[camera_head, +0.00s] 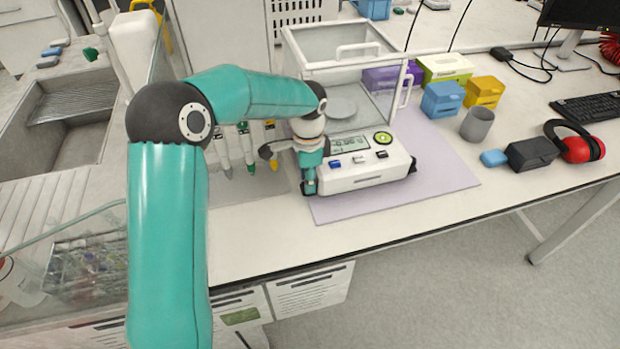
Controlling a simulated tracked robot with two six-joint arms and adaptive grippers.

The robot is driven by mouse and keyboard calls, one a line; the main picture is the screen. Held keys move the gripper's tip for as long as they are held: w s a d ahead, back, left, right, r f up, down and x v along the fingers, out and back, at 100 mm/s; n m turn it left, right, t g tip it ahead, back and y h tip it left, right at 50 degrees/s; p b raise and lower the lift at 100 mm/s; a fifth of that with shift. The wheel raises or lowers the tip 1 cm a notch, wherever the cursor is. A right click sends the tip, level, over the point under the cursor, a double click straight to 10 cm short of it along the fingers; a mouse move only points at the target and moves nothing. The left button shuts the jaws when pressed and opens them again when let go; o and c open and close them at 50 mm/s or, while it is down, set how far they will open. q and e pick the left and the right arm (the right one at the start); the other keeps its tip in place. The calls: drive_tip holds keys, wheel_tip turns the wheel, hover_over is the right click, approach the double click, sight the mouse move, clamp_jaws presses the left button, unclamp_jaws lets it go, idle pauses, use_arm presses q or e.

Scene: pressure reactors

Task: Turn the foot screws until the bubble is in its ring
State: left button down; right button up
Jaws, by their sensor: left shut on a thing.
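A white analytical balance (368,176) with a clear glass draft shield stands on a lilac mat (445,178). Its round green bubble level (383,138) is on the top right of the front panel, beside the display (349,145). The level is too small to tell where the bubble lies against its ring. My left gripper (309,188) points down at the balance's front left corner and is shut on the front left foot screw, which it hides. A dark foot screw (412,166) shows at the front right corner. My right gripper is out of view.
Pipettes (247,148) hang close behind my left wrist. Blue (442,100) and yellow (484,92) boxes, a grey cup (477,124), a black box (531,153) and red earmuffs (576,146) stand to the right. The bench front left of the mat is clear.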

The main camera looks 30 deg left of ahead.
use_arm(q)
drive_tip(key=c, duration=0.8)
unclamp_jaws()
drive_tip(key=shift+r, duration=0.1)
wheel_tip(320, 180, up, 12)
drive_tip(key=shift+f, duration=0.1)
wheel_tip(320, 180, up, 5)
drive_tip(key=n+p, duration=0.1)
drive_tip(key=n, duration=0.1)
wheel_tip(320, 180, down, 17)
